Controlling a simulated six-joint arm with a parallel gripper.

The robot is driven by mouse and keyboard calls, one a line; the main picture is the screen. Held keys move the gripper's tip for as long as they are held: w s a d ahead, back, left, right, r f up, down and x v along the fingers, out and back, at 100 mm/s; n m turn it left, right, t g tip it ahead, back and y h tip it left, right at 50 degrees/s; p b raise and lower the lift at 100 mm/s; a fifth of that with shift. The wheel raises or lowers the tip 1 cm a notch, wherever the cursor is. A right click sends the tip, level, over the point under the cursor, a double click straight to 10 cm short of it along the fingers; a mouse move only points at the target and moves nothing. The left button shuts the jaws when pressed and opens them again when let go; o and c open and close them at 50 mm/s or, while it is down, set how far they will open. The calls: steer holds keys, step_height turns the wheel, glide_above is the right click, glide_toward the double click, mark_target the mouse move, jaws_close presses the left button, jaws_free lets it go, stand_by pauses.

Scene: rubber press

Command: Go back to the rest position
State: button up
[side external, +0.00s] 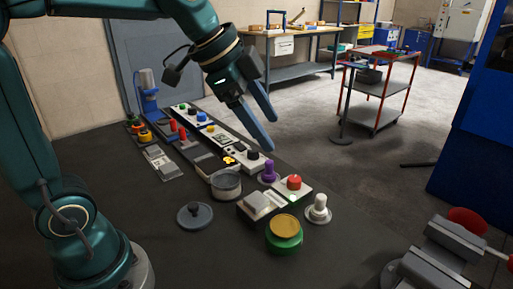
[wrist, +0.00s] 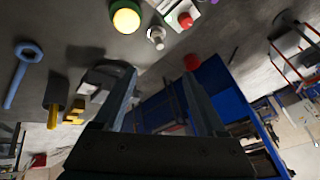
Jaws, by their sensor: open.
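My gripper (side external: 257,122) is held in the air above the dark work surface (side external: 150,240), its two blue-grey fingers spread apart with nothing between them. It points down and to the right in the side external view, above the row of control panels. In the wrist view my gripper (wrist: 165,80) also shows two separate fingers and an empty gap.
Below are control panels (side external: 216,135), a purple knob (side external: 268,172), a red button (side external: 294,182), a green-and-yellow button (side external: 284,228) and a round grey container (side external: 226,184). A grey vise (side external: 445,250) stands at lower right. A red trolley (side external: 380,90) and workbench (side external: 290,70) stand behind.

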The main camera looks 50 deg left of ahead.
steer(key=s+f+n+y, duration=0.1)
steer(key=s+f+n, duration=0.2)
steer(key=s+n, duration=0.2)
steer(key=s+a+f+n+y, duration=0.1)
steer(key=s+f+n, duration=0.2)
steer(key=s, duration=0.6)
steer(key=shift+a+f+n, duration=0.25)
steer(key=shift+f+n, duration=0.05)
steer(key=shift+n, duration=0.8)
